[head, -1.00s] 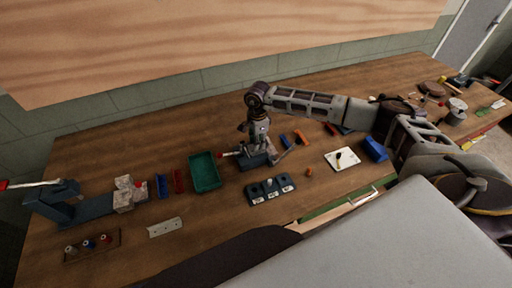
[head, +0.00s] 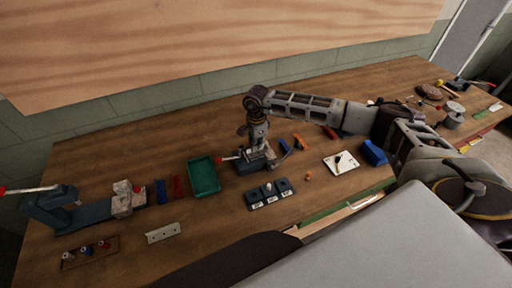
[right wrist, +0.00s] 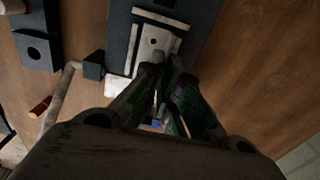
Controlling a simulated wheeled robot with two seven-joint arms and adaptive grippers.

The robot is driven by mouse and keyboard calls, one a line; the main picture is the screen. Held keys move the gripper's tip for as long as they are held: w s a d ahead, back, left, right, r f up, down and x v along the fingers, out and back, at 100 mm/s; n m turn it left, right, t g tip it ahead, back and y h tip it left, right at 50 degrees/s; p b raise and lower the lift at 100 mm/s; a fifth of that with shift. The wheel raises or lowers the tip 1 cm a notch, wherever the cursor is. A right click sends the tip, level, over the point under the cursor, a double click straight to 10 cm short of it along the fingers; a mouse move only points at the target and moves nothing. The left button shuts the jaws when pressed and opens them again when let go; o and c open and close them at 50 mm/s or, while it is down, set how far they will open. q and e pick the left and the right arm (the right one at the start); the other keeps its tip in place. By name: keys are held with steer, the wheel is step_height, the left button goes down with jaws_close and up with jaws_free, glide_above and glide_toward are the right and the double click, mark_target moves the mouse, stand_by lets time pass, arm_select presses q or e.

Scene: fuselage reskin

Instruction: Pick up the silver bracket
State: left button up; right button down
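The silver bracket (right wrist: 153,42) shows in the right wrist view as a pale metal piece with a round hole, set in the dark blue-grey vise (right wrist: 117,35). My right gripper (right wrist: 161,70) points down at the vise, its green-padded fingers close together at the bracket's near end. They look shut on its edge, though the contact itself is partly hidden by the fingertips. In the head view the right gripper (head: 257,141) is right above the vise (head: 248,165), and the bracket is too small to make out. My left gripper is not in view.
A green tray (head: 204,176) stands left of the vise, and a dark block with holes (head: 270,194) in front. A flat pale plate with holes (head: 163,233) lies at the front left, near another vise (head: 55,212). A white board (head: 341,163) is to the right.

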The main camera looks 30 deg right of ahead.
step_height(320, 180, up, 10)
steer(key=b, duration=0.2)
steer(key=shift+f, duration=0.15)
stand_by(0.7)
stand_by(0.3)
